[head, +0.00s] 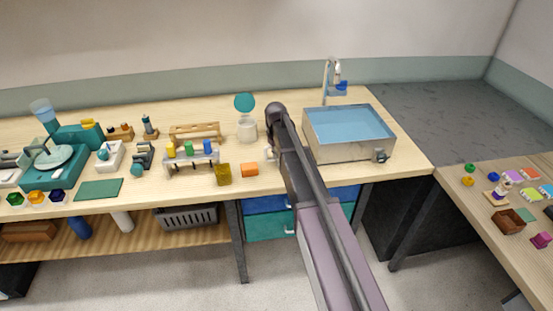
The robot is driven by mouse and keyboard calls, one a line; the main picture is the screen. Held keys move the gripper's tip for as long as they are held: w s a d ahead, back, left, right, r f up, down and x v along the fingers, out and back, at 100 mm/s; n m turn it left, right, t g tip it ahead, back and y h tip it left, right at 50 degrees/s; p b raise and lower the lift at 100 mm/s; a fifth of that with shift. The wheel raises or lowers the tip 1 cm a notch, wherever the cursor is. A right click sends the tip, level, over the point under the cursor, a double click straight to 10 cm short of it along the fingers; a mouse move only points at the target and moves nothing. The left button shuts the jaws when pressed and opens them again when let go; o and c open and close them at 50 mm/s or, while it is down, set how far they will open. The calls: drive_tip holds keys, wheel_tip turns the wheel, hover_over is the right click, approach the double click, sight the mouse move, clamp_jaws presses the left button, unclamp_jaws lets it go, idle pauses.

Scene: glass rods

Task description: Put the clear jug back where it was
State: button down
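I cannot pick out the clear jug for certain. A pale, see-through vessel (247,130) stands on the long wooden bench, left of my arm, with a teal round shape (244,102) above it. A clear bluish cup-like vessel (42,110) shows at the far left, above a teal apparatus (52,167). My arm reaches up from the bottom across the bench front, its dark rounded joint between the pale vessel and the sink. My gripper does not show, so whether it holds anything is hidden.
A sink basin (348,130) with a tap (328,78) stands right of my arm. A rack with coloured pieces (191,157), a yellow block (222,174) and an orange block (249,169) are left of it. A grey basket (187,217) sits below. A side table (480,217) holds small objects.

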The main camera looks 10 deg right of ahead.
drive_tip(key=shift+f, duration=0.15)
drive_tip(key=shift+f, duration=0.15)
drive_tip(key=c, duration=0.8)
unclamp_jaws()
wheel_tip(320, 180, up, 12)
drive_tip(key=p, duration=1.2)
drive_tip(key=shift+r, duration=0.2)
drive_tip(key=shift+s+a, duration=0.1)
drive_tip(key=s+d+m, duration=0.1)
drive_tip(key=s+m, duration=0.1)
drive_tip(key=s, duration=1.2)
drive_tip(key=s+d+m, duration=0.2)
drive_tip(key=s, duration=1.2)
drive_tip(key=shift+d+m, duration=0.25)
drive_tip(key=shift+m, duration=0.05)
